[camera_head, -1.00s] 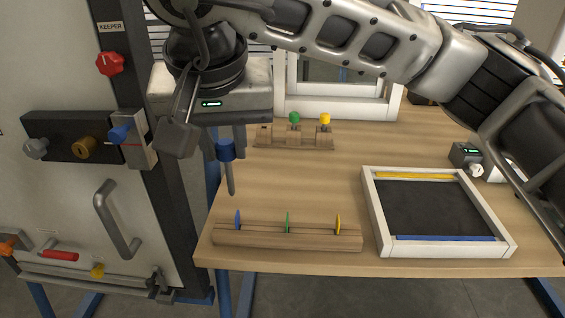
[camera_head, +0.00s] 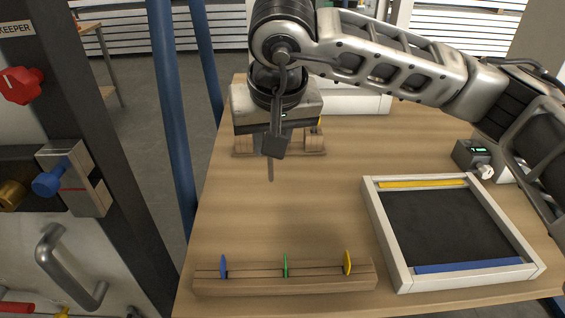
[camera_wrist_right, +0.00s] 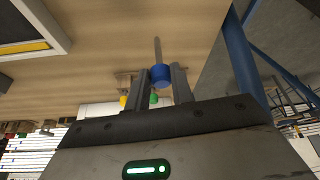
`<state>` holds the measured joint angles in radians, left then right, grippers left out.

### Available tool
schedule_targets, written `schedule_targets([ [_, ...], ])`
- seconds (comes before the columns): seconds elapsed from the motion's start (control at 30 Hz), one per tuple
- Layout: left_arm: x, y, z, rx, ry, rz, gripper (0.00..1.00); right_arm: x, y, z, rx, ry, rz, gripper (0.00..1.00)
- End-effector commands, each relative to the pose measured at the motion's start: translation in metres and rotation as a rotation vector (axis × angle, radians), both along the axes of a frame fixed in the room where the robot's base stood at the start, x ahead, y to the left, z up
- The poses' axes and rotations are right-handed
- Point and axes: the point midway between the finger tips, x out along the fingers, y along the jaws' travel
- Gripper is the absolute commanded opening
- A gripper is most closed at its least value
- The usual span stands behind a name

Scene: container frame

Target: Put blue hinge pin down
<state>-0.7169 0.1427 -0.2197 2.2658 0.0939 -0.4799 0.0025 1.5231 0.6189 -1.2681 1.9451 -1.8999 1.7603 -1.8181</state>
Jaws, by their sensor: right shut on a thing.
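The blue hinge pin is in my right gripper (camera_head: 271,150), held upright above the table, with its grey shaft (camera_head: 270,171) pointing down. Its blue head (camera_wrist_right: 160,76) shows between the two fingers in the right wrist view. In the head view the head is hidden behind the gripper. A wooden pin rack (camera_head: 242,144) stands at the back of the table, partly hidden behind my gripper. In the right wrist view a green pin (camera_wrist_right: 153,99) and a yellow pin (camera_wrist_right: 123,101) stand at it. My left gripper is out of view.
A wooden strip (camera_head: 290,286) with blue, green and yellow tabs lies at the front edge. A white-framed black tray (camera_head: 378,222) is on the right, with a small device (camera_head: 474,156) behind it. A panel door with a red knob (camera_head: 21,85) stands left. The middle table is clear.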

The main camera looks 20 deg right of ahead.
Motion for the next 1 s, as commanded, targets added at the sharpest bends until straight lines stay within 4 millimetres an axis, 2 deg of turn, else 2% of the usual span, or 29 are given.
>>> schedule_targets([
  [0.1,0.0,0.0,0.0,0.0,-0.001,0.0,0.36,0.004,-0.01,-0.013,-0.001,0.001,0.0,0.01],
  [0.33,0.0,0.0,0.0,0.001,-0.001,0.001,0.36,0.007,-0.02,-0.026,-0.001,0.0,0.0,0.01],
  [0.53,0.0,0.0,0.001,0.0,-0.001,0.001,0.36,0.007,-0.021,-0.054,-0.001,0.002,0.002,0.01],
  [0.9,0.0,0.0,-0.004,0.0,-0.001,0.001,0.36,0.008,-0.021,-0.061,0.0,-0.001,0.0,0.01],
  [0.93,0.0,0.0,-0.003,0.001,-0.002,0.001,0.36,0.008,-0.021,-0.061,0.0,-0.001,0.0,0.26],
  [1.0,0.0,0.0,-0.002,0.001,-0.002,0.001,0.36,0.008,-0.021,-0.06,0.0,-0.001,0.0,0.45],
])
